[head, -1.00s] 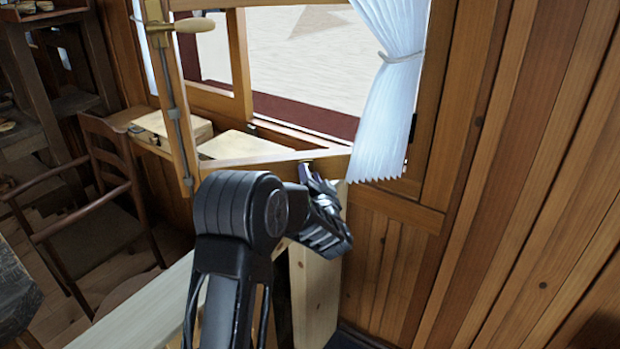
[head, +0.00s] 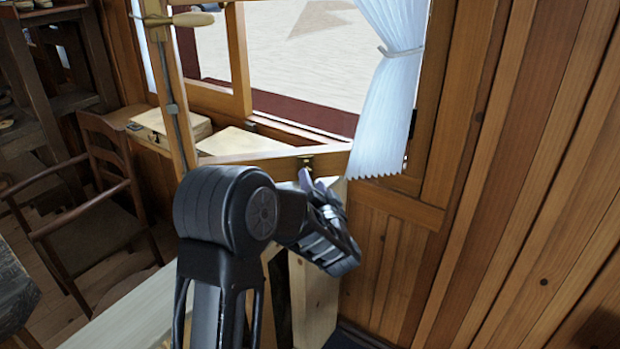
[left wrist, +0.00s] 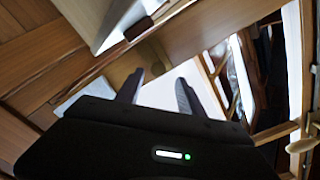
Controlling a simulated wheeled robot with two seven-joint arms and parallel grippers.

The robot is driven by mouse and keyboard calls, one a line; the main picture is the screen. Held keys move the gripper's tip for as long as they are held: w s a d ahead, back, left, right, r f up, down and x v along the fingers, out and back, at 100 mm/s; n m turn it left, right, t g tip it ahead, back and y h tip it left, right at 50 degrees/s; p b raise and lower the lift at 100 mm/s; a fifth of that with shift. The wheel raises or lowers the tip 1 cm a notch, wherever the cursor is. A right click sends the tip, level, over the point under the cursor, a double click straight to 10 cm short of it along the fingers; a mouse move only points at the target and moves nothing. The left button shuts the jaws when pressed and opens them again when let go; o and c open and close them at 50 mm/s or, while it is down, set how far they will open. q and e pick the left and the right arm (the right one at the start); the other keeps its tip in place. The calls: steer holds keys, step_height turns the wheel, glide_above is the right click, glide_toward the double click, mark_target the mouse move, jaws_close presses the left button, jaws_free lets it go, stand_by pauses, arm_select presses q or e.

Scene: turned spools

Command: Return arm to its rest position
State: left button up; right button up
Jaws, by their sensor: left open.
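My left arm (head: 222,210) rises from the bottom of the head view, black and bent, with its wrist hanging to the right. My left gripper (head: 316,184) is near the lower corner of the open window sash. In the left wrist view my left gripper (left wrist: 158,92) has its two fingers apart, with nothing between them. In the head view I cannot tell whether it touches the sash. My right gripper is in neither view.
The open window sash (head: 262,163) stands inward, with a wood-and-brass handle (head: 178,19). A white curtain (head: 388,95) hangs to its right. A wooden box (head: 172,126) sits on the sill. A chair (head: 105,205) stands left. Pale timber (head: 125,318) lies below my arm.

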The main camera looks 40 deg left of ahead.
arm_select(q)
steer(key=shift+v, duration=1.1)
steer(key=s+d+f+n+g+h, duration=0.1)
steer(key=s+d+f+h, duration=0.1)
steer(key=d+f+h, duration=0.65)
steer(key=s+d+f+n+g+h, duration=0.15)
steer(key=d+f+h, duration=0.25)
steer(key=d+f, duration=1)
steer(key=s+d+f+g+h, duration=0.1)
steer(key=s+d+f+g, duration=0.2)
steer(key=s+f, duration=0.3)
steer(key=s+d+f+g+h, duration=0.2)
steer(key=s+d+f, duration=0.4)
steer(key=s, duration=0.6)
steer(key=s+d+f+m+g+h, duration=0.1)
steer(key=s+d+f+g, duration=0.3)
steer(key=s, duration=0.6)
steer(key=shift+d+f+h, duration=0.4)
steer(key=shift+f+h, duration=0.05)
steer(key=shift+f, duration=0.5)
